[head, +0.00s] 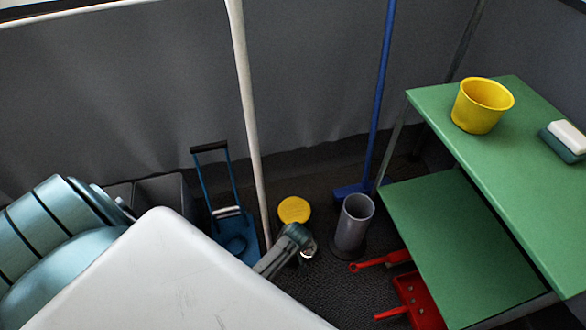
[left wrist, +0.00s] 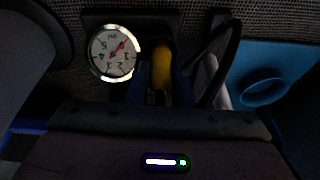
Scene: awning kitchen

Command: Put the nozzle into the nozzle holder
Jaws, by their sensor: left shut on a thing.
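My left gripper (head: 303,247) reaches out past the corner of a white surface, low over the dark floor. In the left wrist view my left gripper (left wrist: 160,85) is shut on the nozzle, which has a round white pressure gauge (left wrist: 114,53) and a yellow part (left wrist: 161,68) between the jaws. In the head view the nozzle is small and mostly hidden by the gripper. The likely nozzle holder is a grey upright open-topped tube (head: 352,228) on the floor, right of the gripper and apart from it. My right gripper is not in view.
A white surface (head: 170,275) fills the front left. A blue trolley (head: 234,232) and white pole (head: 245,110) stand behind. A yellow disc (head: 294,210), blue broom (head: 352,190) and red dustpan (head: 418,300) surround the tube. A green table (head: 545,205) holds a yellow bucket (head: 480,110).

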